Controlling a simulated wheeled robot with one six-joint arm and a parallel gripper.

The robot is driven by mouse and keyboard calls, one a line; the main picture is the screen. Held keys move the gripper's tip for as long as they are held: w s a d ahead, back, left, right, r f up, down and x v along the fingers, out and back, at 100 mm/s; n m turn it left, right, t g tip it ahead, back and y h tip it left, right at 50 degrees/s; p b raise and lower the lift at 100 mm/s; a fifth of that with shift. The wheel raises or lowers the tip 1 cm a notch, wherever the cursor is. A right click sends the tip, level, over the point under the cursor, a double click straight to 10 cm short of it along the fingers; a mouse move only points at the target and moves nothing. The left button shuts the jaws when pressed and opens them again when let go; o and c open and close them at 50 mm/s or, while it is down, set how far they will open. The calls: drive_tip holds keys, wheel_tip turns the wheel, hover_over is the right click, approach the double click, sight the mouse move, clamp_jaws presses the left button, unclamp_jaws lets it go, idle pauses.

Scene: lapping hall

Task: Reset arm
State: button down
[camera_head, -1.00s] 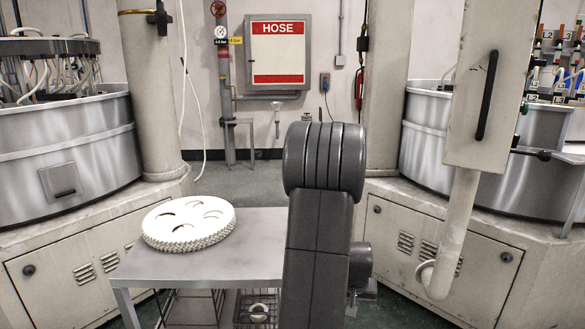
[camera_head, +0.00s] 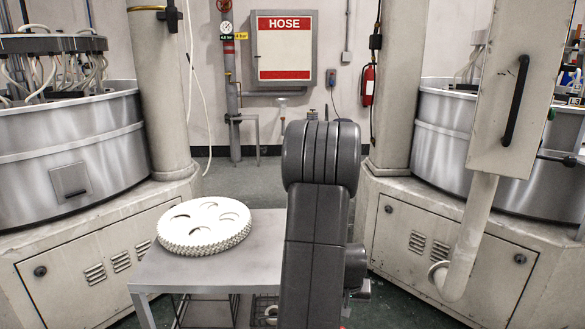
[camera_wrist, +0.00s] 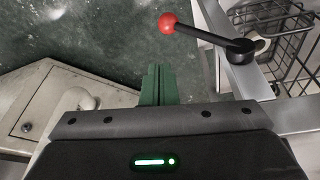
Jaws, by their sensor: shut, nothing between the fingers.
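My gripper (camera_wrist: 157,85) shows in the wrist view as green fingers pressed together, shut and empty, pointing over the dark green floor. In the head view my dark grey arm stands folded in the lower middle, and the gripper's fingers are hidden there. In the wrist view a black lever with a red ball knob (camera_wrist: 168,22) lies just beyond and to the right of the fingers, apart from them in the picture.
A grey table (camera_head: 255,268) bears a white toothed disc (camera_head: 203,226) with round holes. Wire baskets (camera_wrist: 289,40) show beside the lever. Steel machines (camera_head: 65,150) stand left and right (camera_head: 440,142). A HOSE cabinet (camera_head: 284,47) and a fire extinguisher (camera_head: 367,86) are at the back wall.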

drive_tip(key=s+a+r+h+b, duration=0.2)
drive_tip(key=a+r+b, duration=0.3)
drive_tip(key=r, duration=0.6)
drive_tip(key=shift+s+a+r+h, duration=0.25)
drive_tip(key=shift+s+a+h, duration=0.1)
drive_tip(key=shift+h, duration=0.25)
